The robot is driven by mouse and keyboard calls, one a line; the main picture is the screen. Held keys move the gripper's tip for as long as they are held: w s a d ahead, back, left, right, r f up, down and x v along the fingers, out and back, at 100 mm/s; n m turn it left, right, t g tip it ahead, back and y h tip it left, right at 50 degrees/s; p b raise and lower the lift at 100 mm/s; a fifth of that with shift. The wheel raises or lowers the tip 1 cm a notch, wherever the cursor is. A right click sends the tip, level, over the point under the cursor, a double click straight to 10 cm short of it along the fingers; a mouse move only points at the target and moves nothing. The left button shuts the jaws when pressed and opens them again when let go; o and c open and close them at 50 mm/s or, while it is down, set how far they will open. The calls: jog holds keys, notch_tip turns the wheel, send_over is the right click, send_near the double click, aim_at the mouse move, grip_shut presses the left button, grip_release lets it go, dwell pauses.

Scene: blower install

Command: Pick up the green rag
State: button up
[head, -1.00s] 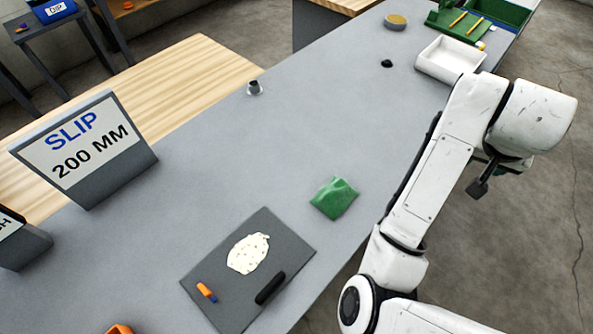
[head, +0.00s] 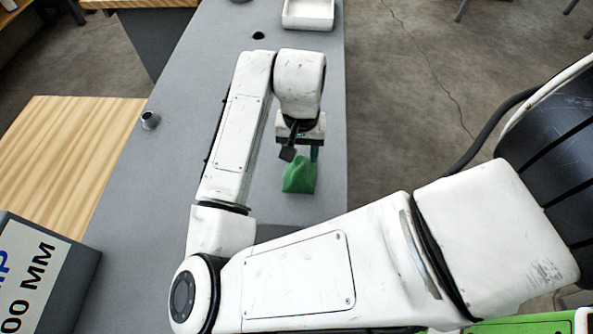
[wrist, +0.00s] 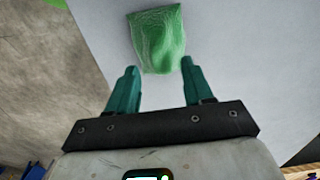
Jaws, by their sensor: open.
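The green rag (head: 299,176) lies crumpled on the grey bench near its right edge in the head view. It also shows in the wrist view (wrist: 158,38), just beyond my fingertips. My gripper (wrist: 158,78) is open with nothing between its teal fingers. The rag sits ahead of the gap between them, roughly centred. In the head view my gripper (head: 306,150) is above and right beside the rag, partly hidden by the wrist. I cannot tell whether a finger touches the rag.
A white tray (head: 308,14) and a dark piece (head: 258,36) are farther back. The SLIP sign (head: 35,270) stands at lower left.

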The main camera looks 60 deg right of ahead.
aim_at(300, 164)
jog(key=shift+a+f+p, duration=0.1)
jog(key=shift+f+p, duration=0.4)
jog(key=shift+f, duration=2.45)
jog(key=shift+c, duration=0.3)
grip_shut()
